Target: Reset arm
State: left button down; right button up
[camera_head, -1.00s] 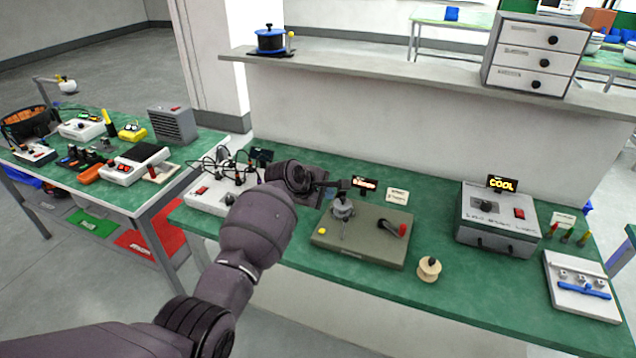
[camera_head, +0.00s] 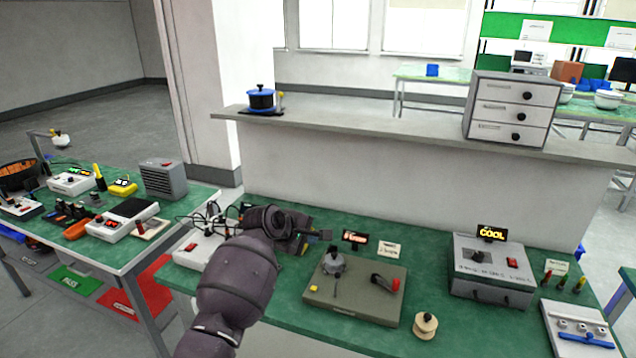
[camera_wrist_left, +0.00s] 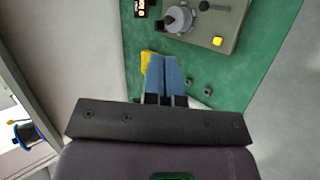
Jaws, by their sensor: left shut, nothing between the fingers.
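My left gripper (camera_head: 322,235) reaches in over the green bench, left of the small lit sign and behind the olive fixture's left side. In the left wrist view its blue fingers (camera_wrist_left: 163,72) are together with nothing between them. A yellow piece (camera_wrist_left: 146,64) shows beside the left finger; I cannot tell what it is. The olive fixture (camera_head: 350,305), with a grey clamp knob and a red-tipped lever, stands apart from the fingers. It also shows at the top of the left wrist view (camera_wrist_left: 225,30). My right gripper is out of view.
The lit sign (camera_head: 355,237) and a white card (camera_head: 388,250) stand behind the fixture. A grey box (camera_head: 492,272) marked COOL is to the right, a wooden spool (camera_head: 425,325) in front. A wired white unit (camera_head: 195,250) sits left. A shelf (camera_head: 400,133) runs above the bench.

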pick_arm(q)
jog(key=w+a+r+m+t+y, duration=0.1)
jog(key=w+a+r+m+t, duration=0.15)
jog(key=r+m+t, duration=0.45)
jog(key=s+a+f+m+t+y, duration=0.1)
jog(key=s+a+f+m+y, duration=0.15)
jog(key=s+a, duration=0.5)
jog(key=s+a+f+m+g+y+b, duration=0.1)
jog(key=s+a+f, duration=0.3)
jog(key=s+f, duration=0.4)
jog(key=s+a+f+m+g+y, duration=0.1)
jog(key=s+a+f, duration=0.4)
jog(key=s+f, duration=0.4)
jog(key=s+a+f+m+g+y+b, duration=0.1)
jog(key=s+a+f, duration=0.3)
jog(key=s+f, duration=0.5)
jog(key=s, duration=0.9)
jog(key=shift+s+a+f+g+b, duration=0.2)
jog(key=shift+s+a+g+b, duration=0.1)
jog(key=shift+s+b, duration=0.1)
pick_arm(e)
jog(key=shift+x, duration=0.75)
